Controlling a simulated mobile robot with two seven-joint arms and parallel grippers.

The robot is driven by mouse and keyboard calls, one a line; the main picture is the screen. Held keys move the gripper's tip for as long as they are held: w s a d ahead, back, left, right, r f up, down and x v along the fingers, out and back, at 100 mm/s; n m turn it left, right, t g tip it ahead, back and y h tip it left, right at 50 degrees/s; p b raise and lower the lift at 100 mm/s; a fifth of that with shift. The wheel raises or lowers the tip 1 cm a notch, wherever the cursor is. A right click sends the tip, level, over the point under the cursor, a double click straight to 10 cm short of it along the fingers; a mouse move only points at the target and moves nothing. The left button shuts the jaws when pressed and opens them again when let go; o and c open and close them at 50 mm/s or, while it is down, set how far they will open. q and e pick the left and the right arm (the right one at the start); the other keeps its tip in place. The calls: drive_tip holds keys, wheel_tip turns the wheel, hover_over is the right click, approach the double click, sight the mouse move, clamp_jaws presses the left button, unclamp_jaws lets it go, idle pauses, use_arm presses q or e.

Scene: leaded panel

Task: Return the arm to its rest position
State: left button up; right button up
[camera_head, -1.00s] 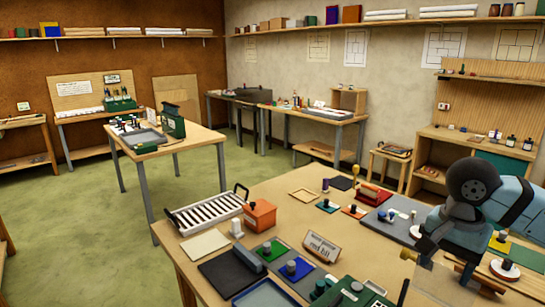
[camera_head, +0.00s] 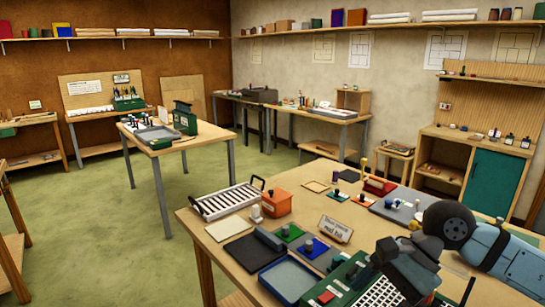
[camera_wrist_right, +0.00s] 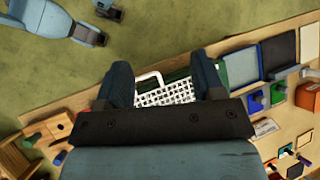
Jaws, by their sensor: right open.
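My right arm comes into the head view from the lower right, with blue links and a dark round joint. Its gripper (camera_head: 398,265) is over the near part of the workbench (camera_head: 230,262), above a green case with a white grid (camera_head: 376,294). In the right wrist view the two dark fingers of this gripper (camera_wrist_right: 162,82) are spread apart. The white grid (camera_wrist_right: 172,96) shows in the gap between them, and nothing is held there. The arm hides part of the bench's right side.
On the bench stand a blue tray (camera_head: 290,283), an orange box (camera_head: 277,203), a slatted rack (camera_head: 226,202), a small sign (camera_head: 335,229) and a grey board (camera_head: 398,206) with small parts. Green floor (camera_head: 110,230) is clear to the left. A cabinet (camera_head: 495,182) stands at the right.

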drive_tip(key=s+a+r+m+t+y, duration=0.2)
drive_tip(key=s+a+r+m+y, duration=0.2)
drive_tip(key=a+r+m+y, duration=0.7)
drive_tip(key=w+d+f+m+t+h, duration=0.3)
drive_tip(key=d+m+t+h, duration=0.15)
drive_tip(key=m+t, duration=0.75)
drive_tip(key=w+d+f+m+t+h, duration=0.4)
drive_tip(key=m+t, duration=0.4)
drive_tip(key=m, duration=0.7)
drive_tip(key=s+d+f+m+g+h, duration=0.3)
drive_tip(key=d+f+m+h, duration=0.15)
drive_tip(key=f+m, duration=0.25)
drive_tip(key=s+d+f+m+g+h, duration=0.25)
drive_tip(key=d+f+m+h, duration=0.2)
drive_tip(key=f+m, duration=0.25)
drive_tip(key=s+d+f+m+g, duration=0.1)
drive_tip(key=s+f+m+g, duration=0.3)
drive_tip(key=s+f+g, duration=0.4)
drive_tip(key=s+d+f+m+g, duration=0.2)
drive_tip(key=s+f+m+g, duration=0.15)
drive_tip(key=s+f, duration=0.45)
drive_tip(key=w+a+f+n+t+y, duration=0.1)
drive_tip(key=w+a+f+t+y, duration=0.1)
drive_tip(key=a+f+t, duration=0.5)
wheel_tip(320, 180, down, 4)
drive_tip(key=shift+w+r+p, duration=0.15)
drive_tip(key=shift+w+p, duration=0.3)
drive_tip(key=shift+w, duration=0.45)
